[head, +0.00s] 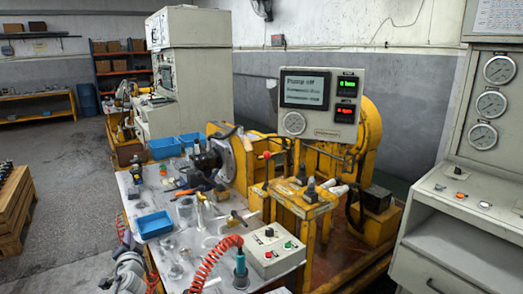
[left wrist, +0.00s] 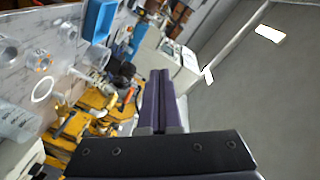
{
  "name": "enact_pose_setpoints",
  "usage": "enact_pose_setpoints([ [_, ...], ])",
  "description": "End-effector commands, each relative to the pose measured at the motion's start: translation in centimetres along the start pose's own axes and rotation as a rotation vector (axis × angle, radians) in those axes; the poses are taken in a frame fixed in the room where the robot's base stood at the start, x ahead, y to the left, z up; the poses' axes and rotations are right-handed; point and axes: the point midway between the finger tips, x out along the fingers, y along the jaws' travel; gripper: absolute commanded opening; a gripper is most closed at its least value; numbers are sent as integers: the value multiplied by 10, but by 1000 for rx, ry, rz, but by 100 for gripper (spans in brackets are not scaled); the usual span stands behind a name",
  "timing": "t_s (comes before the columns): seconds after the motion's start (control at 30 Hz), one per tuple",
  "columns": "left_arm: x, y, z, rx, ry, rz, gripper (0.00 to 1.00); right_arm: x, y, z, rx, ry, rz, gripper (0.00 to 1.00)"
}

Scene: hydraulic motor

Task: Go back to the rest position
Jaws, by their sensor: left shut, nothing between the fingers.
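My left gripper (left wrist: 161,76) shows in the left wrist view with its two dark fingers pressed together and nothing between them. In the head view, grey parts of my left arm show low at the left, beside the front left edge of the workbench (head: 158,262). The gripper's fingers are hard to make out there. It touches nothing that I can see in the wrist view. My right gripper is in neither view.
The bench carries blue trays (head: 154,224), tools, glass vessels, a red coiled hose (head: 208,262) and a button box (head: 274,250). A yellow test rig with a display panel (head: 320,104) stands behind. A grey gauge console (head: 455,200) is at right. Left floor is open beyond a wooden crate (head: 14,208).

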Motion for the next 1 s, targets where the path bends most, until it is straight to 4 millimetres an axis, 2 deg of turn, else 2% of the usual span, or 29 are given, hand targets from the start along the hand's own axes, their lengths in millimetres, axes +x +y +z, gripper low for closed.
enact_pose_setpoints([
  [0.13, -19, 44, 27, -194, -259, 81, 0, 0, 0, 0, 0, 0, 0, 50],
  [0.23, -46, 91, 43, -309, -459, 200, 0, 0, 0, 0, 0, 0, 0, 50],
  [0.4, -117, 176, 49, -421, -761, 479, 0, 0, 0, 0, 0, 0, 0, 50],
  [0.5, -158, 210, 43, -443, -886, 633, 0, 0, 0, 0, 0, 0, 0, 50],
  [0.6, -198, 235, 34, -442, -985, 775, 0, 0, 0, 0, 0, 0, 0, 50],
  [0.77, -257, 262, 16, -410, -1101, 985, 0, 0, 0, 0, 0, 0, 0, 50],
  [1.0, -302, 287, -13, -227, -1061, 1034, 0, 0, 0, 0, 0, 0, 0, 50],
])
